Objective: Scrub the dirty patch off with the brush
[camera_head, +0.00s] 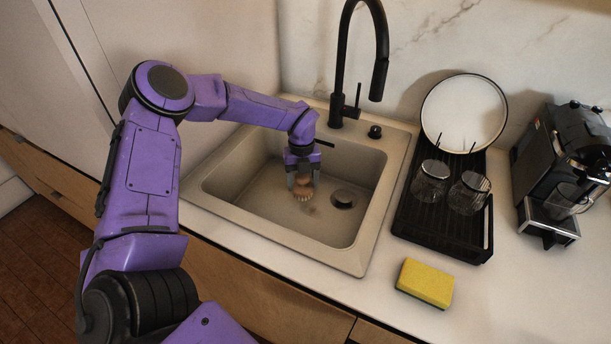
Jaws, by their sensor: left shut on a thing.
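A small brush (303,194) with a brown top and pale bristles is down inside the beige sink (234,214). My left gripper (303,180) is shut on the brush and points downward. The bristles are at or just above the sink floor; I cannot tell if they touch. A faint brownish patch (312,209) shows on the sink floor beside the bristles, toward the front. Part of it may be hidden by the brush. My right gripper does not show.
The drain (343,199) lies right of the brush. A black faucet (340,75) stands behind the sink. A black dish rack (437,238) holds a plate (464,112) and two glasses. A yellow sponge (425,282) lies on the counter in front. A coffee machine (560,165) stands at right.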

